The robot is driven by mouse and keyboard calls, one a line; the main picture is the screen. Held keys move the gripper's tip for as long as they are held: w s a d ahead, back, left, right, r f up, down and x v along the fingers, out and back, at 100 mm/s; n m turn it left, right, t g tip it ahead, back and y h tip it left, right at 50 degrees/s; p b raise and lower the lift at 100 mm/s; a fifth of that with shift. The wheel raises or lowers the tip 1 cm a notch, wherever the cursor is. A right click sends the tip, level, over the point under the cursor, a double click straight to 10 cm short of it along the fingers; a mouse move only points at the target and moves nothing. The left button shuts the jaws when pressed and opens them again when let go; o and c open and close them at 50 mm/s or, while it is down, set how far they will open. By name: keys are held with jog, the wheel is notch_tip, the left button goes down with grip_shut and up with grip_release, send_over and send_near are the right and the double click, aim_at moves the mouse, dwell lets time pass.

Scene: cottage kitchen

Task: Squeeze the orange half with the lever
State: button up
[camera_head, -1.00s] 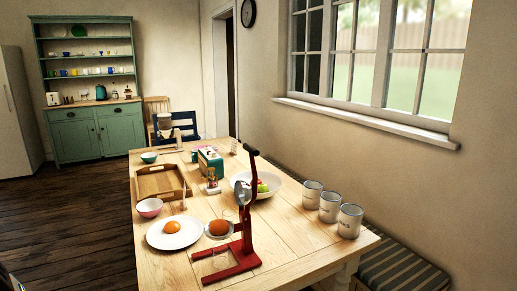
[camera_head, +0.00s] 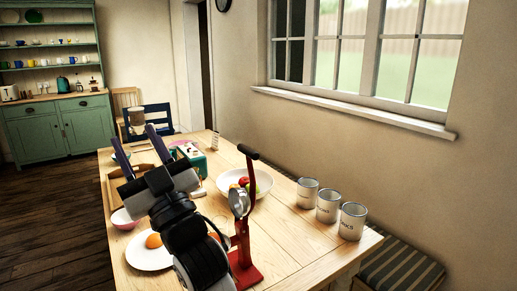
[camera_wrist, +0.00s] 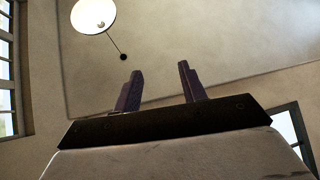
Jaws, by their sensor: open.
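The red lever juicer (camera_head: 246,268) stands upright on the table, partly hidden behind my arm. Its lever (camera_head: 248,154) points up with a dark grip at the top, and its metal press cup (camera_head: 239,203) hangs in front. An orange half (camera_head: 153,241) lies on a white plate (camera_head: 140,257) left of my arm. The juicer's lower cup area is hidden by my arm. My gripper (camera_head: 137,145) is raised left of the lever, apart from it, with its two fingers spread and pointing up. In the wrist view my gripper (camera_wrist: 160,70) is empty.
A fruit bowl (camera_head: 262,190) stands behind the juicer. A teal box (camera_head: 190,159), a wooden tray (camera_head: 106,197) and a pink bowl (camera_head: 124,219) are left. The right front tabletop is clear.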

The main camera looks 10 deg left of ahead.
jog(key=w+d+f+m+t+h, duration=0.1)
jog(key=w+d+f+m+h, duration=0.1)
jog(key=w+d+h, duration=0.3)
jog(key=m+g+h, duration=0.2)
jog(key=m+h, duration=0.1)
jog(key=h, duration=0.2)
send_near(247, 151)
jog(key=p+x, duration=0.1)
jog(key=x, duration=0.2)
jog(key=p+x, duration=0.1)
jog(key=x, duration=0.3)
jog(key=p+x, duration=0.2)
jog(key=x, duration=0.2)
jog(key=shift+w+d+f, duration=0.25)
jog(key=shift+w+f, duration=0.05)
jog(key=shift+w, duration=0.05)
grip_shut()
